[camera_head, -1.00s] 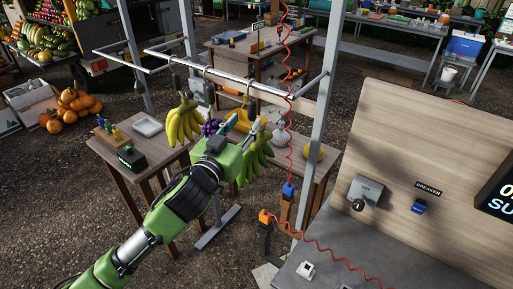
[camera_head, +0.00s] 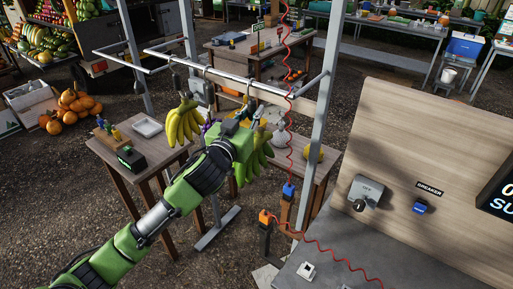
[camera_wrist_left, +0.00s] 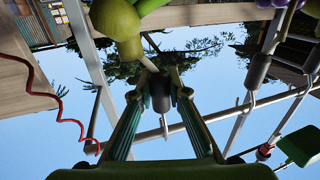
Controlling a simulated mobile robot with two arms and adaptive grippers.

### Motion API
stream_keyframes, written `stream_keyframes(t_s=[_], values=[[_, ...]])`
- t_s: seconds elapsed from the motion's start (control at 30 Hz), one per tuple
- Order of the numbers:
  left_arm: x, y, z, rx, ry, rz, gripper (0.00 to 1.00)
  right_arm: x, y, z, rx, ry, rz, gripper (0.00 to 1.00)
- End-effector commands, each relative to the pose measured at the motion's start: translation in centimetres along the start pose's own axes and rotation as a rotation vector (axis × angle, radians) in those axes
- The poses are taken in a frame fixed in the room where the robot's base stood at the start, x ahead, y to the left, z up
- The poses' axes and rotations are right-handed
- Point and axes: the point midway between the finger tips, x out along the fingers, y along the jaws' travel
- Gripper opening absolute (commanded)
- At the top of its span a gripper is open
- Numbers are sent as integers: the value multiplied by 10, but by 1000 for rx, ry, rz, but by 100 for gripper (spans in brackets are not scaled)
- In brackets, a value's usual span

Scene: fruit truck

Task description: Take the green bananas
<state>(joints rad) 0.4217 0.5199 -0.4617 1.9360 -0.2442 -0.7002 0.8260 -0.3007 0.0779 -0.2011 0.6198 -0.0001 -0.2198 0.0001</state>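The green bananas (camera_head: 259,152) hang from the metal rack, partly covered by my left gripper in the head view. In the left wrist view, the top of a green bunch (camera_wrist_left: 117,20) shows at the upper edge, its stem running down to the fingertips. My left gripper (camera_wrist_left: 161,72) has its fingers apart on either side of the stem and a dark hanger piece (camera_wrist_left: 160,95). The stem is close to the left-hand finger; contact is unclear. In the head view the fingertips are largely hidden. My right gripper is not in view.
A yellower banana bunch (camera_head: 183,124) hangs to the left, with purple grapes (camera_head: 208,125) between. A rack post (camera_head: 321,130) and a red coiled cable (camera_head: 291,120) stand close to the right. A wooden table (camera_head: 172,160) is below. The breaker panel (camera_head: 440,160) is farther right.

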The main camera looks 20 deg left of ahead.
Motion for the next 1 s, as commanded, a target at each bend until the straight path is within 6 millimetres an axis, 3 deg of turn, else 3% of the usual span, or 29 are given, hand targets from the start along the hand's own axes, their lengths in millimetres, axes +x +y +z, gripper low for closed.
stream_keyframes(t_s=[1.0], values=[[-4, -1, -12, 0, 8, 2, 0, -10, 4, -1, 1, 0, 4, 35]])
